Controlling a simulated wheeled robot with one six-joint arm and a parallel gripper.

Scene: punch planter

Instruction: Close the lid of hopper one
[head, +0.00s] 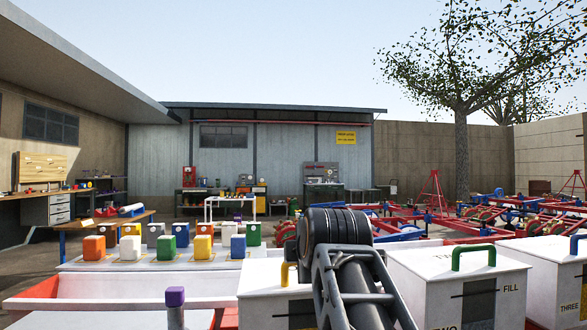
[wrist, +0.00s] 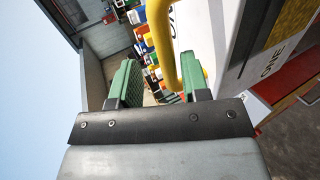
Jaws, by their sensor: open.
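Hopper one (head: 258,305) is a white box at the lower middle of the head view, partly hidden by my arm. Its yellow handle (head: 289,272) shows beside my arm there. In the wrist view the yellow handle (wrist: 163,38) curves down beyond my gripper (wrist: 160,82), closest to the right-hand green finger. The two fingers are apart with nothing held; I cannot tell whether one touches the handle. White panels marked ONE (wrist: 210,25) lie right of the handle. The angle of the lid is hard to tell. The head view hides my fingers behind my arm.
Hopper two (head: 455,275), with a green handle (head: 473,257), stands right of hopper one. Hopper three (head: 540,262) is further right. Several coloured blocks (head: 181,235) and white boxes stand on a bench at left. Red farm frames (head: 440,222) lie behind.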

